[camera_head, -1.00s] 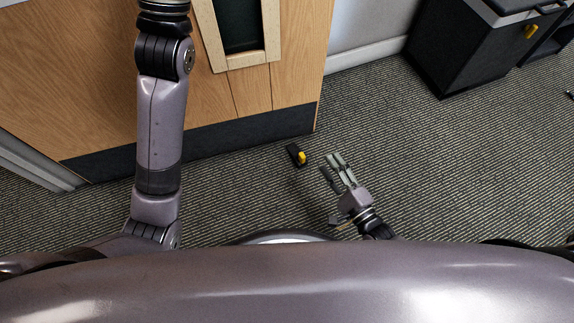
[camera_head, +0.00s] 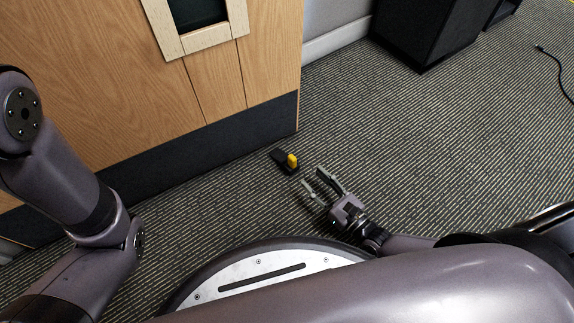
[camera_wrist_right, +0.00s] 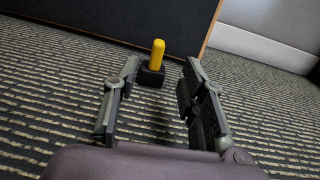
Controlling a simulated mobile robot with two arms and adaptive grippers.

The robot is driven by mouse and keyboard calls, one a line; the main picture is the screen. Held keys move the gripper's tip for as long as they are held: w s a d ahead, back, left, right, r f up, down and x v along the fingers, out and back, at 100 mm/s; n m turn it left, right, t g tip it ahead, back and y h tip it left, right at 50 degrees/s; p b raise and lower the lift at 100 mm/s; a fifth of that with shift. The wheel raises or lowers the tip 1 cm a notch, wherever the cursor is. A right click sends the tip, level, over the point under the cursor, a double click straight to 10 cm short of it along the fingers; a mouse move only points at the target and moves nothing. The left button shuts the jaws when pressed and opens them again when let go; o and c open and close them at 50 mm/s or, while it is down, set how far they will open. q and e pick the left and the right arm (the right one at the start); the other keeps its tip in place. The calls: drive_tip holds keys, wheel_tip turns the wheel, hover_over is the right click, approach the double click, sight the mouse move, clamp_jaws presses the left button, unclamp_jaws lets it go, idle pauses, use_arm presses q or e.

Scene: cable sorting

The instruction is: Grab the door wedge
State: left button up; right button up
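The door wedge (camera_head: 283,160) is a small black piece with a yellow part, lying on the carpet near the foot of the wooden door. It also shows in the right wrist view (camera_wrist_right: 152,73), straight ahead between and beyond the fingertips. My right gripper (camera_head: 311,181) is low over the carpet, just below and right of the wedge in the head view. In the right wrist view the right gripper (camera_wrist_right: 160,78) is open and empty, with its fingers pointing at the wedge. The left arm shows at the left, but its gripper is out of view.
The wooden door (camera_head: 215,85) with a dark kick plate (camera_head: 200,150) stands just behind the wedge. A black cabinet (camera_head: 425,35) stands at the upper right, and a black cable (camera_head: 557,68) lies on the carpet at far right. The carpet (camera_head: 420,150) right of the wedge is clear.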

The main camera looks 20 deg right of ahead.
sight(295, 162)
drive_tip(key=b+x, duration=0.1)
drive_tip(key=x, duration=0.3)
drive_tip(key=shift+w+a, duration=0.1)
drive_tip(key=shift+w, duration=0.15)
drive_tip(key=b+x, duration=0.3)
drive_tip(key=x, duration=0.1)
drive_tip(key=shift+a, duration=0.1)
drive_tip(key=shift+w+a+r, duration=0.15)
drive_tip(key=shift+w+a, duration=0.05)
drive_tip(key=shift+w, duration=0.3)
drive_tip(key=shift+c, duration=0.5)
clamp_jaws()
